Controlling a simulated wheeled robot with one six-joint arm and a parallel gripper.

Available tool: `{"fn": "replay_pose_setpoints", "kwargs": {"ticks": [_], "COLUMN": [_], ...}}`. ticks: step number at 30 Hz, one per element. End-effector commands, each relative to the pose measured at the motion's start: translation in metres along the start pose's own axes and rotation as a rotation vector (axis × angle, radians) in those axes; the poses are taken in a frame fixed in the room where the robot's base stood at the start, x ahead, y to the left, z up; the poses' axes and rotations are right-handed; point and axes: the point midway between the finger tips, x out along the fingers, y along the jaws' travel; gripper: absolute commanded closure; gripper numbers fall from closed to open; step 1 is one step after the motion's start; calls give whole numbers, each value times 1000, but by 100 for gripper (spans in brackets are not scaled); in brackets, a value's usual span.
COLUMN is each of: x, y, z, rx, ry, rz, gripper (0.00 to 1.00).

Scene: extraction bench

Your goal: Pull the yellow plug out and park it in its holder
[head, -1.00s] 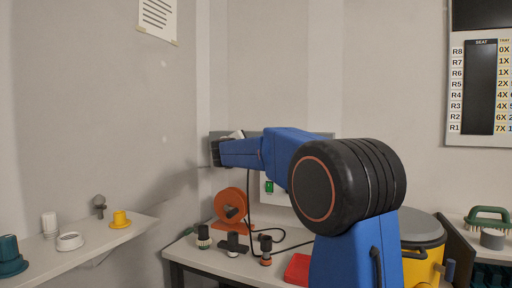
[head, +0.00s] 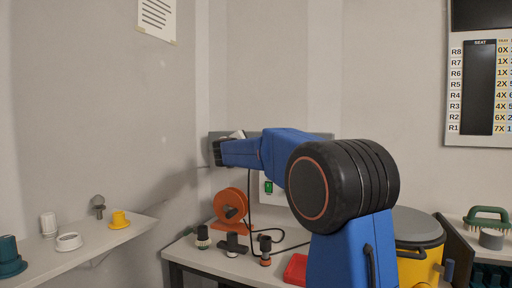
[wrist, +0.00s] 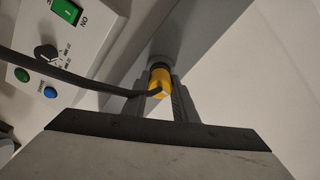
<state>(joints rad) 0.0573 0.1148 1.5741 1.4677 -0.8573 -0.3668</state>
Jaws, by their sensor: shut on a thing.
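The yellow plug (wrist: 159,79) is between the two grey fingers of my gripper (wrist: 160,93) in the wrist view. My gripper is shut on it. The plug's far end meets a dark round fitting on the grey rail (wrist: 190,28); I cannot tell how deep it sits. A black cable (wrist: 75,80) runs to the plug from the left. In the head view my gripper is at the grey rail on the back wall, and the plug is hidden there. A yellow flanged piece (head: 119,219) stands on the left shelf; I cannot tell whether it is the holder.
A white control box (wrist: 100,40) with a green switch is beside the rail. An orange reel (head: 231,206) and several dark-topped fittings (head: 203,238) stand on the bench, with a red item (head: 295,268) nearby. A yellow bin (head: 420,265) is at right.

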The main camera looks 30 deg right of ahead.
Motion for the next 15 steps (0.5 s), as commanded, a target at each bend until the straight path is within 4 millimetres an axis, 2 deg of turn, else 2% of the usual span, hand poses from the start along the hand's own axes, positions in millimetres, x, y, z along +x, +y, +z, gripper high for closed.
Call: {"fn": "replay_pose_setpoints", "kwargs": {"ticks": [15], "x": [11], "y": [0], "z": [0], "rx": [0], "ry": [0], "rz": [0], "gripper": [100]}}
